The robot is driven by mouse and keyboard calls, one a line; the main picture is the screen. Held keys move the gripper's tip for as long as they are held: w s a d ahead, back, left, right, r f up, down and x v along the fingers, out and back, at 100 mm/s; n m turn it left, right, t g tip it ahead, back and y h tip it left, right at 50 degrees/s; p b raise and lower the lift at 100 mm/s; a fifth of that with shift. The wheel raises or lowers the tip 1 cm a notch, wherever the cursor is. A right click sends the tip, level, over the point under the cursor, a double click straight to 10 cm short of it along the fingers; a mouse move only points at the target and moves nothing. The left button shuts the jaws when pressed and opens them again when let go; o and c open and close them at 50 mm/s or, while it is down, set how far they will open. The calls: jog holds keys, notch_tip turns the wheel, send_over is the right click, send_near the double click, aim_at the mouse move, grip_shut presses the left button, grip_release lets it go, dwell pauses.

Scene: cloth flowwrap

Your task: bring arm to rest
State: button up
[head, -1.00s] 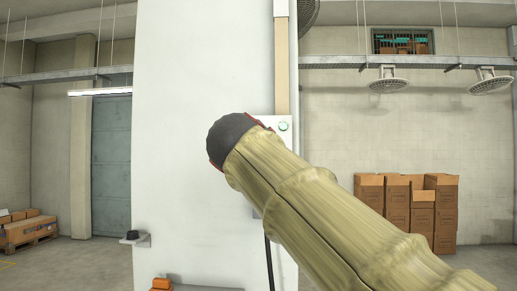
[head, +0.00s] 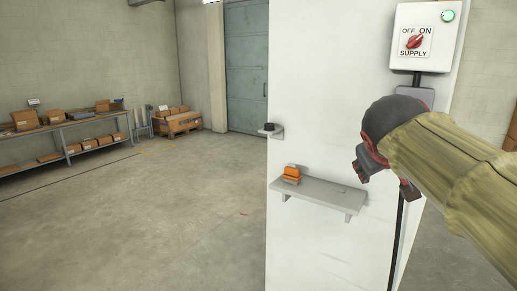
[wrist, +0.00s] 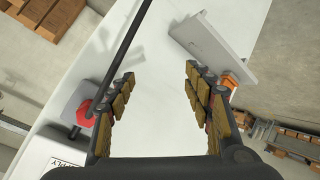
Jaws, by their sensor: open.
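My arm, in a tan cloth sleeve, reaches in from the right of the head view. My gripper (head: 385,182) is in front of the white panel, below the supply switch box (head: 424,38). In the wrist view my gripper (wrist: 158,82) has its two padded fingers wide apart with nothing between them. The red rotary switch (head: 415,41) sits between the words OFF and ON, and a green lamp (head: 448,16) is lit above it. In the wrist view a red knob on a grey block (wrist: 84,112) lies left of the fingers.
A grey shelf (head: 318,193) on the panel holds an orange object (head: 291,174). A small bracket (head: 272,132) carries a dark round item. A black cable (head: 397,235) runs down the panel. Racks with boxes (head: 65,132) stand far left. The floor between is clear.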

jog(key=s+a+f+m+g+y, duration=0.1)
jog(key=s+a+f, duration=0.3)
jog(key=s+f, duration=0.9)
jog(key=s+a+f+m+g+y, duration=0.1)
jog(key=s+a+f+g+y, duration=0.2)
jog(key=s+f, duration=1)
notch_tip(320, 180, down, 4)
jog(key=shift+a+f+g+y+b, duration=0.1)
jog(key=shift+a+g+y+b, duration=0.25)
jog(key=shift+a+y, duration=0.4)
jog(key=shift+a, duration=0.1)
